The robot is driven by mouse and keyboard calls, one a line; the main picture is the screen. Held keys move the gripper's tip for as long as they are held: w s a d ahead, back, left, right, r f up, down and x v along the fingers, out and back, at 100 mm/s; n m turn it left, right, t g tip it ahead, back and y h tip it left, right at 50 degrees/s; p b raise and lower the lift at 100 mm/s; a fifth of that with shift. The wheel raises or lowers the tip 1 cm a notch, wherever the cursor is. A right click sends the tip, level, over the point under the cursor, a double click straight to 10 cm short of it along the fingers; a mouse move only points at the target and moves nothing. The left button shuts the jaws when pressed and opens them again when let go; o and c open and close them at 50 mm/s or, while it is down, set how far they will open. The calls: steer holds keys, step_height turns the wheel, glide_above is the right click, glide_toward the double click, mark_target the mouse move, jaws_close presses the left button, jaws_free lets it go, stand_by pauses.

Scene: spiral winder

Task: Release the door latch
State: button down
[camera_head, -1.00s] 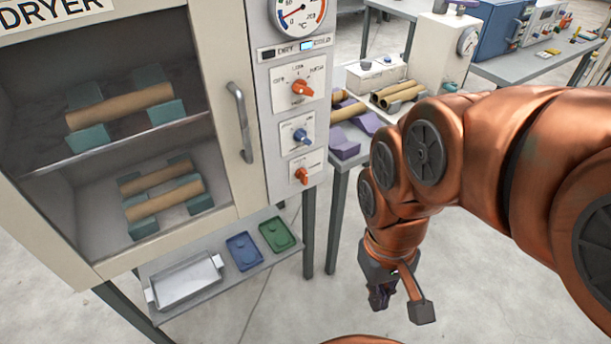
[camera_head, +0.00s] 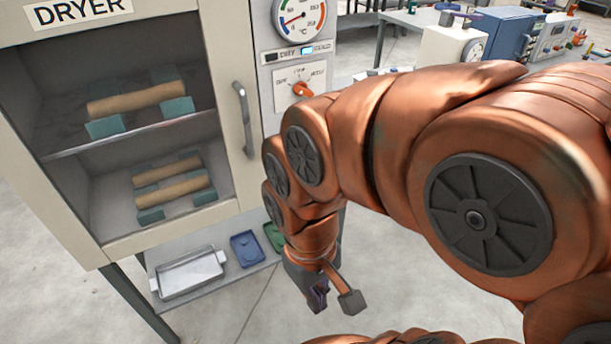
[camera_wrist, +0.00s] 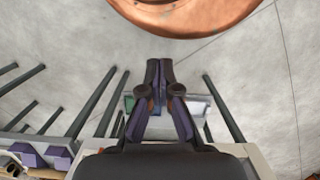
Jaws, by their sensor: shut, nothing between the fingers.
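The dryer door (camera_head: 222,110) is a cream frame around a window, and it looks closed. A grey vertical bar handle (camera_head: 244,120) stands on its right side. I cannot make out a separate latch. Through the window, tan tubes (camera_head: 140,98) rest on teal blocks on two levels. My gripper (camera_head: 318,297) hangs low, in front of and below the dryer, right of the lower shelf. It points down and touches nothing. In the wrist view my gripper (camera_wrist: 158,68) has its fingertips together, with nothing between them.
A lower shelf under the dryer holds a metal tray (camera_head: 190,273), a blue tray (camera_head: 246,249) and a green tray (camera_head: 273,237). The dryer panel has an orange knob (camera_head: 302,89) and a gauge (camera_head: 300,14). My arm hides the lower panel. Open floor lies in front.

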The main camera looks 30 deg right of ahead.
steer(key=w+a+f+m+y+b, duration=0.1)
steer(key=w+a+f+y+b, duration=0.15)
steer(key=w, duration=0.35)
steer(key=w+a+f+y+b, duration=0.1)
steer(key=w+a+y+b, duration=0.1)
steer(key=w+y+b, duration=0.35)
steer(key=w+d+f+m+t+y+b, duration=0.1)
steer(key=w+d+y+b, duration=0.15)
steer(key=w, duration=0.45)
steer(key=w+d+f+m+t+y+b, duration=0.1)
steer(key=w+d+m, duration=0.1)
steer(key=w+d, duration=0.3)
steer(key=w+d+f+m+t+y+b, duration=0.15)
steer(key=w+d+t, duration=0.25)
steer(key=d, duration=0.4)
steer(key=w+d+f+m+t+y+b, duration=0.1)
steer(key=w+d+f+t+b, duration=0.2)
steer(key=w+d, duration=0.35)
steer(key=s+d+f+m+t+h+b, duration=0.1)
steer(key=s+d+f+t, duration=0.1)
steer(key=d, duration=0.8)
steer(key=s+d+f+m+t+h+b, duration=0.1)
steer(key=d+f+t, duration=0.3)
steer(key=d, duration=0.6)
steer(key=shift+s+d+f+m+t+b, duration=0.15)
steer(key=shift+s+f+m+t+b, duration=0.15)
steer(key=shift+s+f+m+b, duration=0.35)
